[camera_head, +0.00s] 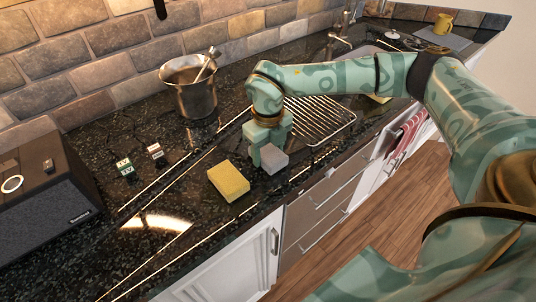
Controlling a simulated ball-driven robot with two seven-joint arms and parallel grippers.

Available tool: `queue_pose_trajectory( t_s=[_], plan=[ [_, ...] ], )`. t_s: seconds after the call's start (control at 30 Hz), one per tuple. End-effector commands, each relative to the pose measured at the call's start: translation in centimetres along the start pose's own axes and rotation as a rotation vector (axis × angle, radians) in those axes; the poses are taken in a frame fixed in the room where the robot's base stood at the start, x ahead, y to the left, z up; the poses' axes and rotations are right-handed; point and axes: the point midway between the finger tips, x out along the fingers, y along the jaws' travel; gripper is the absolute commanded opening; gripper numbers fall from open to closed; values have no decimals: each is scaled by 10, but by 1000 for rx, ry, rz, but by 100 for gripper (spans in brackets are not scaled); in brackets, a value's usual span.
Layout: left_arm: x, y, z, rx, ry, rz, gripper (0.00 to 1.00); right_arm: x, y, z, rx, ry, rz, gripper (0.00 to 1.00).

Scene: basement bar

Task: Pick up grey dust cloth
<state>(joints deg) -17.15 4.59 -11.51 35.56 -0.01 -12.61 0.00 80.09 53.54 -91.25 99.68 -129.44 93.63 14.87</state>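The grey dust cloth (273,159) is a small folded grey block near the front edge of the dark counter, just right of a yellow sponge. My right gripper (263,156) points down at the cloth, and its teal fingers are right at the cloth's left and back side. One finger shows beside the cloth; the other is hidden, so I cannot tell whether the fingers are closed on it. My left gripper is not in view.
The yellow sponge (228,180) lies close to the cloth. A wire rack (322,122) is behind to the right, a metal pot (196,97) behind to the left. Two small boxes (156,154) and a dark speaker (50,205) stand left. The front counter left of the sponge is clear.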

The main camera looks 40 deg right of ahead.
Motion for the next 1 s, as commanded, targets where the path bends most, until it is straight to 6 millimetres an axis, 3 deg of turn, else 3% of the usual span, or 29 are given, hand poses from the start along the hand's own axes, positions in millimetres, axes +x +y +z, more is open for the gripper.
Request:
queue_pose_trajectory(
  t_s=[0.27,0.5,0.73,1.0],
  plan=[
    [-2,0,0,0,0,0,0,-4,0,0,0,-1,0,34],
    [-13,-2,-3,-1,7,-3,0,-40,2,0,-2,-5,2,34],
    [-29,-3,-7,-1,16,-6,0,-96,43,-26,-8,-7,2,34],
    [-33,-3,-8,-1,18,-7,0,-121,98,-62,-6,-2,1,34]
  ],
)
